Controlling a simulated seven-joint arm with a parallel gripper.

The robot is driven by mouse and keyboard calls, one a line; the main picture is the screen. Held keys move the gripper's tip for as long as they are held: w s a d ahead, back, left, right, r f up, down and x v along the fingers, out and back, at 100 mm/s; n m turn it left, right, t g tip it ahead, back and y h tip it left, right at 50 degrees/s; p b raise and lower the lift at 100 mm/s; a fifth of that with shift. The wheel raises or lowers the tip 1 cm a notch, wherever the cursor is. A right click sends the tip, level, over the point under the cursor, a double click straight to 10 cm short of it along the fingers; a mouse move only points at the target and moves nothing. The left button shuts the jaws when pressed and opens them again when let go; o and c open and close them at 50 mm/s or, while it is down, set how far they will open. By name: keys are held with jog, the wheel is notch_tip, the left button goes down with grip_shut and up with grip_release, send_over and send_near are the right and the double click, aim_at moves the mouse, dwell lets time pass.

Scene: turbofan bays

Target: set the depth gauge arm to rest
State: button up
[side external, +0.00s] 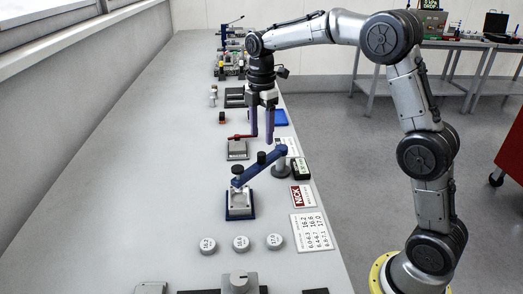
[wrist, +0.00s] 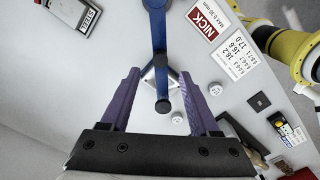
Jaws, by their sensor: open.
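My gripper (side external: 261,140) is open and empty, with purple fingers pointing down, behind and above the blue arm. In the wrist view the fingers of my gripper (wrist: 159,74) appear on either side of the arm, apart from it.
A small dark display (side external: 300,169) stands beside the post. Three labelled grey discs (side external: 241,243) lie in front of the fixture, with a red NICK card (side external: 302,196) and number card (side external: 312,232) to the right. A red-armed device (side external: 238,149) stands behind. The bench's left side is clear.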

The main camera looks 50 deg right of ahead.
aim_at(261, 153)
notch_tip(261, 153, down, 7)
jog(key=shift+r, duration=0.2)
grip_shut()
dwell(0.4)
jog(key=shift+r, duration=0.1)
dwell(1.0)
